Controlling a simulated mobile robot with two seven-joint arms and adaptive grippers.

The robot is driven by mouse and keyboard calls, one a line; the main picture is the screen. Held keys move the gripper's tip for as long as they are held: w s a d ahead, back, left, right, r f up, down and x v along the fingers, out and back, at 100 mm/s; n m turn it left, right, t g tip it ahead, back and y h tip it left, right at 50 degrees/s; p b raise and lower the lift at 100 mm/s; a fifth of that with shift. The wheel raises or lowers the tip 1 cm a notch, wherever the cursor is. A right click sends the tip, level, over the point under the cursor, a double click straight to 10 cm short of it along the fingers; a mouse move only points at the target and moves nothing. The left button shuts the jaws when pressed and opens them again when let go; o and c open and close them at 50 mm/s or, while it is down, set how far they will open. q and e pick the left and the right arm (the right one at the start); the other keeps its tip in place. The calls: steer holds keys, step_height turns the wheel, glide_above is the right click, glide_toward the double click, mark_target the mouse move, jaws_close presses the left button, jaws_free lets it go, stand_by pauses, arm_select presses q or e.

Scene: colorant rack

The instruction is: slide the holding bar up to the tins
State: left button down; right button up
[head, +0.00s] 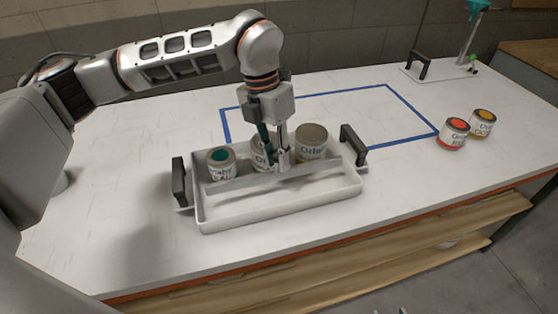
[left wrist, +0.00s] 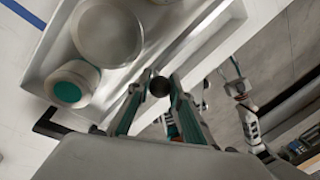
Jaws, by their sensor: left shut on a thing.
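A white tray (head: 284,212) with black handles holds three tins in a row along its far side. The left tin (head: 221,162) has a teal top. The middle tin (head: 260,155) is partly hidden by my gripper. The right tin (head: 311,141) has a grey-brown top. The pale holding bar (head: 322,171) runs across the tray, in front of the tins. I cannot tell whether it touches them. My left gripper (head: 281,162) points down at the bar's middle. In the left wrist view, its fingers (left wrist: 160,85) close on the bar's dark round knob.
A blue taped outline (head: 410,110) lies behind the tray. A white plate with a black handle and green-topped stand (head: 468,58) is at the back right. The left table area is clear.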

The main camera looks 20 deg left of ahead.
arm_select(q)
steer(key=c, duration=1.8)
jaws_free()
steer(key=r, duration=0.4)
steer(key=a+r, duration=0.1)
steer(key=r, duration=0.3)
steer(key=a+r, duration=0.1)
steer(key=r, duration=0.2)
steer(key=shift+w+r, duration=0.4)
